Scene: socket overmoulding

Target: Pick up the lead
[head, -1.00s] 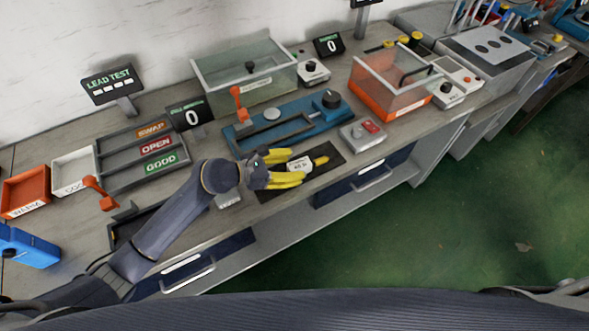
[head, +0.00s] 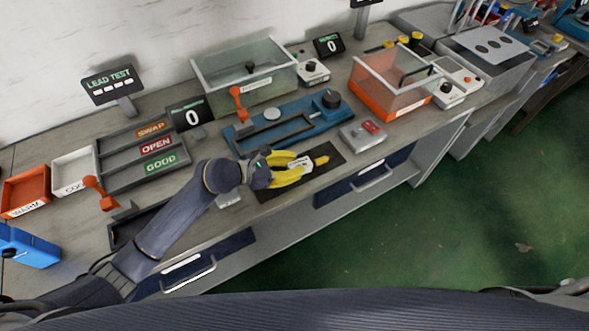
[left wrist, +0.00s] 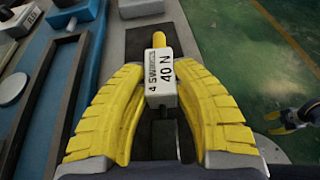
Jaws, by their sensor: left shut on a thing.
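The lead shows as a white block (left wrist: 160,78) marked "4 SWINGS 40 N" with a yellow end (left wrist: 159,40) pointing away from me. In the head view the block (head: 301,164) lies over a dark mat at the front of the bench. My left gripper (head: 299,168) is shut on the block, its yellow fingertips on both sides of it in the left wrist view (left wrist: 161,97). I cannot tell whether the lead touches the mat. My right gripper (left wrist: 289,120) shows small at the right of the left wrist view, over the floor; its opening is unclear.
The dark mat (head: 335,154) lies under the lead. Behind it stands a blue fixture (head: 312,122) with a red-orange lever. A grey box with a red button (head: 362,133) is to the right. Sorting trays (head: 133,163) and an orange bin (head: 25,190) are at the left.

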